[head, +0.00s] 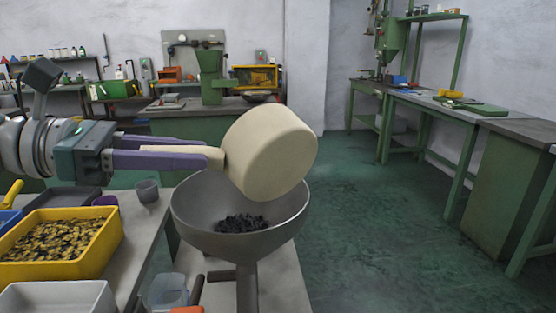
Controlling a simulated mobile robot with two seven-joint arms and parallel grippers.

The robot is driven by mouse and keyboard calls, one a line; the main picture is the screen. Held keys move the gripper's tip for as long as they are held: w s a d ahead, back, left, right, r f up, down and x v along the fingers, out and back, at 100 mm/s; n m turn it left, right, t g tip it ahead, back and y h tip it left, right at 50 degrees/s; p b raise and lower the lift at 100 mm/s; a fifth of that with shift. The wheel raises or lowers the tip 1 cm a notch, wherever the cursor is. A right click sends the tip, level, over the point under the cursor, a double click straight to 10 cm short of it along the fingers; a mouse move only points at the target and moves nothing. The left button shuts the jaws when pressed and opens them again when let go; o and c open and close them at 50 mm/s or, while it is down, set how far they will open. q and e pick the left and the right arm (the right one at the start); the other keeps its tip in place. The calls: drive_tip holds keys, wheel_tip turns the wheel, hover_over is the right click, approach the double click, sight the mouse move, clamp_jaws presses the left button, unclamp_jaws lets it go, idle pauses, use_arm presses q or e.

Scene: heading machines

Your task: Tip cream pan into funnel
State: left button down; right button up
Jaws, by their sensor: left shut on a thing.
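The cream pan (270,150) is tilted steeply over the grey funnel (195,222), its outer side and base facing me. Its inside is hidden. My left gripper (205,156) comes in from the left and is shut on the pan's short cream handle. The pan's lower edge is over the funnel's mouth; I cannot tell if it touches the rim. A heap of dark pieces (243,223) lies in the bottom of the funnel. My right gripper is not in view.
A yellow bin (112,236) of brass-coloured parts, a white tray (60,297) and a grey cup (147,190) stand on the bench at left. Green benches (440,108) line the right wall. The green floor (370,220) between is clear.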

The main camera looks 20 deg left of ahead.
use_arm(q)
drive_tip(key=shift+s+d+r+m+y+p, duration=0.25)
drive_tip(key=shift+d+r+m+y+p, duration=0.4)
drive_tip(key=shift+m, duration=0.25)
drive_tip(key=shift+s+d+r+m+y+p, duration=0.1)
drive_tip(key=shift+s+d+m+y+p, duration=0.1)
drive_tip(key=shift+d+m+y, duration=0.3)
drive_tip(key=shift+s+d+m+y+p, duration=0.1)
drive_tip(key=shift+s+d+m, duration=0.1)
drive_tip(key=shift+m, duration=0.5)
drive_tip(key=shift+s+d+m+y+p, duration=0.15)
drive_tip(key=shift+d+m+y+p, duration=0.2)
drive_tip(key=shift+m, duration=0.25)
drive_tip(key=m+y+p, duration=0.1)
drive_tip(key=p, duration=0.2)
drive_tip(key=d+m+t+p, duration=0.1)
drive_tip(key=p, duration=0.2)
drive_tip(key=r+m+y+p, duration=0.1)
drive_tip(key=p, duration=0.3)
drive_tip(key=shift+s+d+y, duration=0.15)
drive_tip(key=shift+s+y, duration=0.15)
drive_tip(key=shift+d+f+m+t+p, duration=0.1)
drive_tip(key=shift+m+t+p, duration=0.2)
drive_tip(key=shift+m+p, duration=0.25)
drive_tip(key=shift+f, duration=0.1)
